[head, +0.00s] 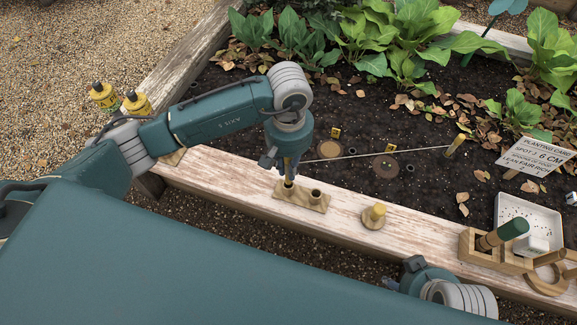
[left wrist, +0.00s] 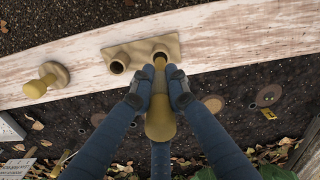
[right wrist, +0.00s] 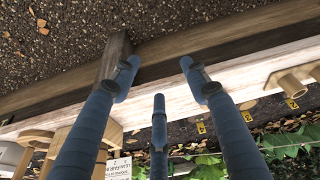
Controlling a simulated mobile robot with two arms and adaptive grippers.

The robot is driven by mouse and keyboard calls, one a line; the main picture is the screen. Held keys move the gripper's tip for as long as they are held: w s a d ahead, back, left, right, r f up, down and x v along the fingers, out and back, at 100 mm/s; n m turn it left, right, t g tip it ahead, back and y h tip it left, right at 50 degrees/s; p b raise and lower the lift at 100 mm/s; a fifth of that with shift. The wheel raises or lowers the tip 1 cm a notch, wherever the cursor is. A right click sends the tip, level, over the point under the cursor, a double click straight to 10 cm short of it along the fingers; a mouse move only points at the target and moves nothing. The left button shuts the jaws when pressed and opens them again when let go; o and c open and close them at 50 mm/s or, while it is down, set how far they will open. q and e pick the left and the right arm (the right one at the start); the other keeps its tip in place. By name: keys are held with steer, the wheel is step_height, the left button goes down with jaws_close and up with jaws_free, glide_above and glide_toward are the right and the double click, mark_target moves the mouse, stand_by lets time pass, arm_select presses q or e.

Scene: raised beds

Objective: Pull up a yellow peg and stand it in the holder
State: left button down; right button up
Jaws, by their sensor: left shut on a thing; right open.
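My left gripper (head: 287,170) is shut on a yellow peg (left wrist: 160,120), with its narrow end pointing at the wooden holder (head: 315,208). The holder (left wrist: 140,48) has two short round sockets and lies on the bed's plank edge. The peg's tip is at the mouth of one socket; how far in it sits I cannot tell. The other socket (left wrist: 118,66) is empty. Another yellow peg (head: 454,144) stands in the soil at the end of a string. My right gripper (right wrist: 158,68) is open and empty over the plank's near side, mostly hidden in the head view.
A yellow knob on a round base (head: 374,215) stands on the plank right of the holder. Further right are a wooden box (head: 468,248) with a green-topped tool, a white tray (head: 540,215) and a sign (head: 535,156).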

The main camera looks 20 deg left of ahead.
steer(key=shift+r, duration=0.2)
steer(key=shift+d, duration=0.1)
arm_select(q)
steer(key=shift+f, duration=0.2)
arm_select(e)
steer(key=shift+f, duration=0.15)
arm_select(q)
steer(key=shift+f+b, duration=0.8)
steer(key=shift+b, duration=0.25)
arm_select(e)
steer(key=shift+s, duration=0.2)
arm_select(q)
steer(key=shift+f+b, duration=0.5)
steer(key=shift+f, duration=0.05)
arm_select(e)
steer(key=shift+w+a+r+t+y, duration=0.1)
steer(key=shift+w+a+r+t, duration=0.25)
steer(key=shift+w, duration=0.5)
steer(key=shift+w+a+r+t+y, duration=0.1)
steer(key=shift+w+t, duration=0.35)
steer(key=shift+w, duration=0.4)
steer(key=shift+w+a+r+t+y, duration=0.1)
steer(key=shift+w+a+r+t, duration=0.25)
steer(key=shift+w, duration=0.5)
